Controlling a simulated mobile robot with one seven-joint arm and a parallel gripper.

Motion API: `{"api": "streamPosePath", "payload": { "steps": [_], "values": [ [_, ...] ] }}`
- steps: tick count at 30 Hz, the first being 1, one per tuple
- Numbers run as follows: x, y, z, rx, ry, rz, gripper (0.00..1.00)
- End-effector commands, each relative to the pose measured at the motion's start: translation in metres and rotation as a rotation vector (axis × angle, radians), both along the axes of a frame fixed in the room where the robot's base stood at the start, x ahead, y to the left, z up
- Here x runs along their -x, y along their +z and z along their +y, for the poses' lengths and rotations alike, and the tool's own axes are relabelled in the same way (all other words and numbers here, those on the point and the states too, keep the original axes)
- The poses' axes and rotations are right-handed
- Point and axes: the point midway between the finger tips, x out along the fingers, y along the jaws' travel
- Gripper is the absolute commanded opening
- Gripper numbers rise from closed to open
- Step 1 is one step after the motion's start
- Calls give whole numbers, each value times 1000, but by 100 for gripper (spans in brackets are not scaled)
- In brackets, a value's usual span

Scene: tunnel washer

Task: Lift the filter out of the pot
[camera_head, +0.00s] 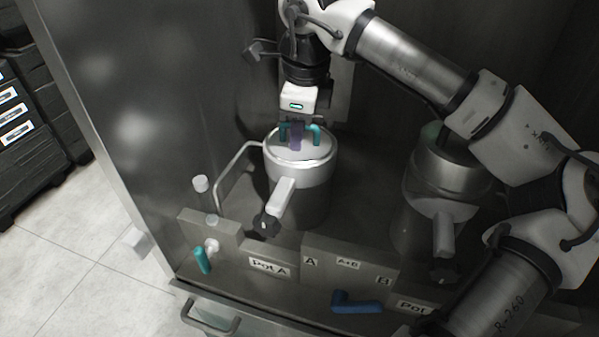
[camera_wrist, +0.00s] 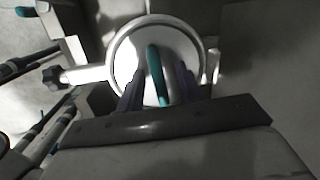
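Pot A (camera_head: 300,205) is a round metal pot with a shiny rim, and its lower half is in shadow. The filter (camera_head: 298,152) sits in its top as a pale round disc, which also shows in the wrist view (camera_wrist: 130,58). A teal arched handle (camera_head: 315,130) stands up from the filter. My gripper (camera_head: 297,142) points down over it. In the wrist view its dark fingers (camera_wrist: 157,88) stand on either side of the teal handle (camera_wrist: 153,70), with gaps showing. The middle of the handle is hidden behind the fingers in the head view.
A second metal pot (camera_head: 410,220) stands to the right, partly under my arm. A labelled grey block (camera_head: 330,250) with a blue handle (camera_head: 357,302) runs along the front. Pot A's side lever (camera_head: 280,200) sticks out forward. A metal rail (camera_head: 232,172) stands to its left.

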Motion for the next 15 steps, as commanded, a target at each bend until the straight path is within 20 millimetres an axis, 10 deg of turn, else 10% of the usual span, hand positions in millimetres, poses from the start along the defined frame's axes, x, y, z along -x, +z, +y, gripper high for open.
{"api": "streamPosePath", "payload": {
  "steps": [15],
  "values": [
    [0,0,0,1,0,0,0]
  ]
}}
